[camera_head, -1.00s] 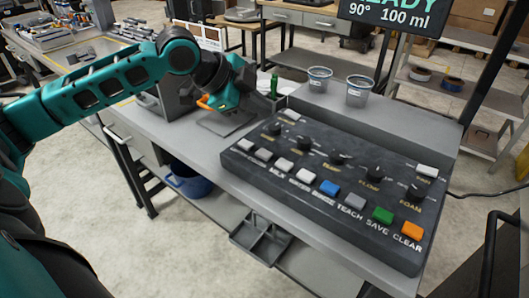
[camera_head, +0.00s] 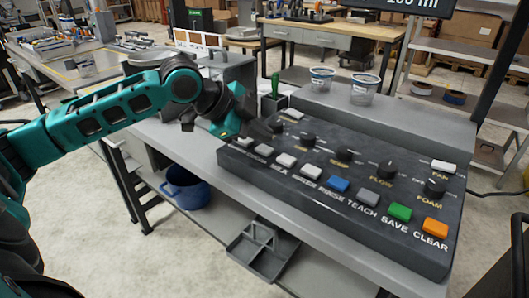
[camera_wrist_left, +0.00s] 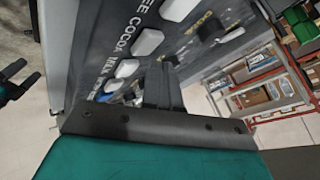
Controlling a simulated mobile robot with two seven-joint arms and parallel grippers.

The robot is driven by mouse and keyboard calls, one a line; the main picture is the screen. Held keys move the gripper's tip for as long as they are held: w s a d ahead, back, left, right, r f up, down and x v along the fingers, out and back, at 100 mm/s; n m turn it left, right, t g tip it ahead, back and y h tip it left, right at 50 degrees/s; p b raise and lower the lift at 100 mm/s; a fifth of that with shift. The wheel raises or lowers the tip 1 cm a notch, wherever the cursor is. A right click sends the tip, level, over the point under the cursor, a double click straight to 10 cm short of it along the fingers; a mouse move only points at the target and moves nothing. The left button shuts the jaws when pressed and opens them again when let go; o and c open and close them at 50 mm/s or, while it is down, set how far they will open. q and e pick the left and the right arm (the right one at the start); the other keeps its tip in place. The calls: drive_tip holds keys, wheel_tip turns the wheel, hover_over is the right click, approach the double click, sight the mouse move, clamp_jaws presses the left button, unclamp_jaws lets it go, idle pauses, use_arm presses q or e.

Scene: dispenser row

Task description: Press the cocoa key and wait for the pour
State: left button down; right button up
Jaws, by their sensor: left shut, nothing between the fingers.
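The dark key console (camera_head: 330,205) lies on the grey bench. The white cocoa key (camera_head: 264,150) is second from the left in its front row; in the wrist view it is the white key beside the COCOA label (camera_wrist_left: 148,42). My left gripper (camera_head: 258,133) is shut and empty, at the console's left end, close to the leftmost keys. In the wrist view its fingers (camera_wrist_left: 163,82) reach over the console; contact with a key cannot be told. A dark forked shape at the wrist view's left edge looks like my right gripper (camera_wrist_left: 20,85); its jaw state is unclear.
Two cups (camera_head: 320,78) (camera_head: 365,90) stand on the raised ledge behind the console. Knobs (camera_head: 344,156) rise behind the front keys. The display (camera_head: 415,4) is cut off at the top. A blue pot (camera_head: 187,188) and a grey divided tray (camera_head: 262,250) sit below the bench top.

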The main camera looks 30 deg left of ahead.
idle(0.8)
idle(0.7)
idle(0.4)
use_arm(q)
drive_tip(key=shift+f, duration=0.4)
drive_tip(key=shift+f, duration=0.15)
idle(0.3)
drive_tip(key=shift+f, duration=0.4)
idle(0.4)
